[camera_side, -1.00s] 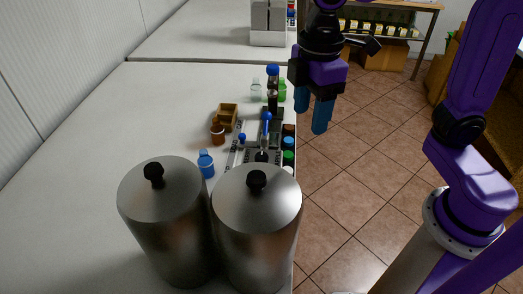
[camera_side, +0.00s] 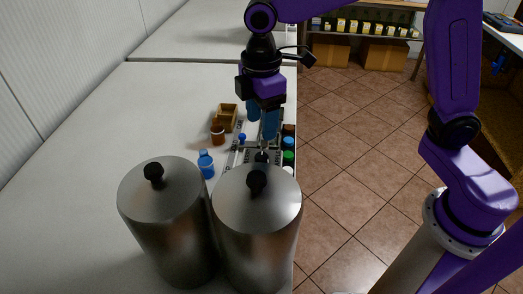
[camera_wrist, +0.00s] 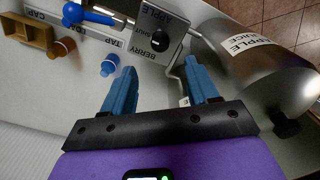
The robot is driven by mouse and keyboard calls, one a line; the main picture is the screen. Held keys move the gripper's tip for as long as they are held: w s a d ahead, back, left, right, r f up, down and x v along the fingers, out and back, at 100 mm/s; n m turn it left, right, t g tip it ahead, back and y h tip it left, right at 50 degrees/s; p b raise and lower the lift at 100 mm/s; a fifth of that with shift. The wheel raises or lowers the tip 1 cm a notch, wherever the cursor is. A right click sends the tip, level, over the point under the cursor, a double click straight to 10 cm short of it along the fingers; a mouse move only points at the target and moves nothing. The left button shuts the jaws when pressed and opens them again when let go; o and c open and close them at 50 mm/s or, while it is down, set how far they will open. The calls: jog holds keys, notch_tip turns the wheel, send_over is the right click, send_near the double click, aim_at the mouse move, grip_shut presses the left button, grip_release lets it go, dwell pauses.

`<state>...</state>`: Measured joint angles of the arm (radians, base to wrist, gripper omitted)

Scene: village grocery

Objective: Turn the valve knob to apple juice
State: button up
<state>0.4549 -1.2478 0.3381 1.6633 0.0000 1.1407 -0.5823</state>
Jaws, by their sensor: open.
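The valve plate (camera_wrist: 163,22) shows in the wrist view, a grey panel lettered APPLE, SHUT and BERRY. A dark round part, seemingly the valve knob (camera_wrist: 159,41), sits at its middle; which label it points to I cannot tell. My gripper (camera_wrist: 160,66) is open and empty, its two blue fingers reaching toward the plate's near edge, with the knob beyond the fingertips. In the side view my gripper (camera_side: 262,124) hangs over the equipment at the table's right edge and hides part of it.
Two steel drums, left (camera_side: 165,215) and right (camera_side: 256,215), stand close in front. A blue bottle (camera_side: 206,164), a brown bottle (camera_side: 217,134) and a wooden box (camera_side: 228,116) stand left of the equipment. A blue-ended lever (camera_wrist: 88,15) shows too. The table's left side is clear.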

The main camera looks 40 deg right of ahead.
aim_at(262, 156)
notch_tip(262, 156, down, 9)
jog(key=shift+f, duration=0.2)
dwell(0.3)
jog(key=c, duration=1)
